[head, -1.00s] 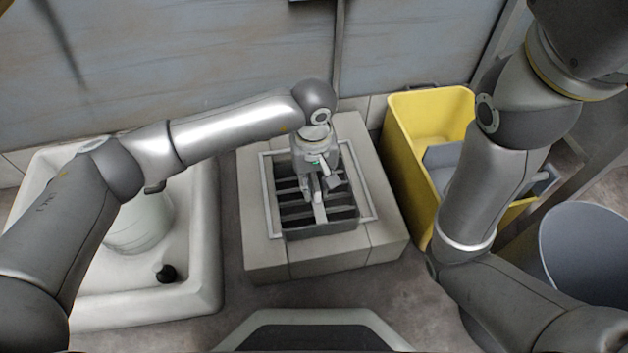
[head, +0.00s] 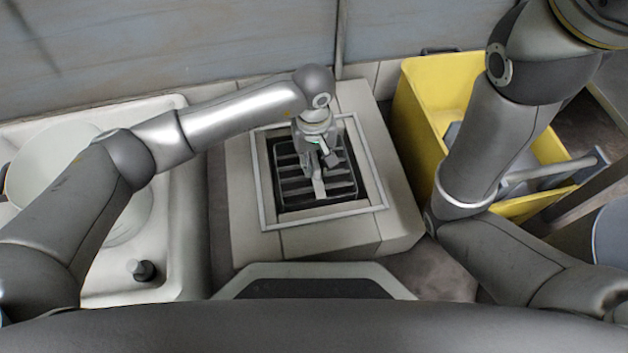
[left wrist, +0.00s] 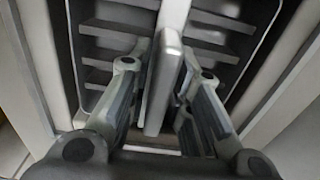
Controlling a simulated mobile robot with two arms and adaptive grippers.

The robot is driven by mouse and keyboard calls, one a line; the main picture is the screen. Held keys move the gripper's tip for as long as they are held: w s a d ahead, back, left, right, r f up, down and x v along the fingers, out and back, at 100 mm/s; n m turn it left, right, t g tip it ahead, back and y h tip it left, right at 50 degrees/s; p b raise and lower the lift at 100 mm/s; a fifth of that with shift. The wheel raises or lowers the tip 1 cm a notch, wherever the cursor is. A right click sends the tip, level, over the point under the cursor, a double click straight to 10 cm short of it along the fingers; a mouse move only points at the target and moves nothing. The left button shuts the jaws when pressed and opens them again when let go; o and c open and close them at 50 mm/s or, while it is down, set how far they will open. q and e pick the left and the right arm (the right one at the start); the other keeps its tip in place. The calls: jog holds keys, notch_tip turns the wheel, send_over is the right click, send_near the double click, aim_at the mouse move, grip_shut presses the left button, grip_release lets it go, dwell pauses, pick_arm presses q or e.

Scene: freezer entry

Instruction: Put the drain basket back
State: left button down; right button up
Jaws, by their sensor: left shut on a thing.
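The drain basket (head: 290,172) is dark, with pale slats across it. In the head view it sits inside the square metal drain frame (head: 325,218), set in a tiled block. The whole front edge of the frame shows in front of it. My left gripper (head: 321,166) is above the basket, shut on its upright central bar. In the left wrist view the bar (left wrist: 165,85) stands between the two fingers, with the slats (left wrist: 110,35) behind. Whether the basket rests on the bottom of the drain is hidden. My right gripper is out of view.
A white basin (head: 180,245) with a round pale vessel (head: 50,160) is at the left. A yellow bin (head: 425,85) holding grey things stands right of the tiled block (head: 330,238), close to my right arm. A wall is behind.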

aim_at(314, 154)
pick_arm(q)
notch_tip(314, 154, down, 6)
jog(key=b, duration=0.3)
jog(key=shift+b, duration=0.35)
jog(key=shift+r, duration=0.1)
jog(key=c, duration=1.3)
grip_release()
notch_tip(314, 154, up, 10)
jog(key=p, duration=0.8)
jog(key=shift+r, duration=0.25)
jog(key=shift+r+p, duration=0.6)
jog(key=shift+r, duration=0.2)
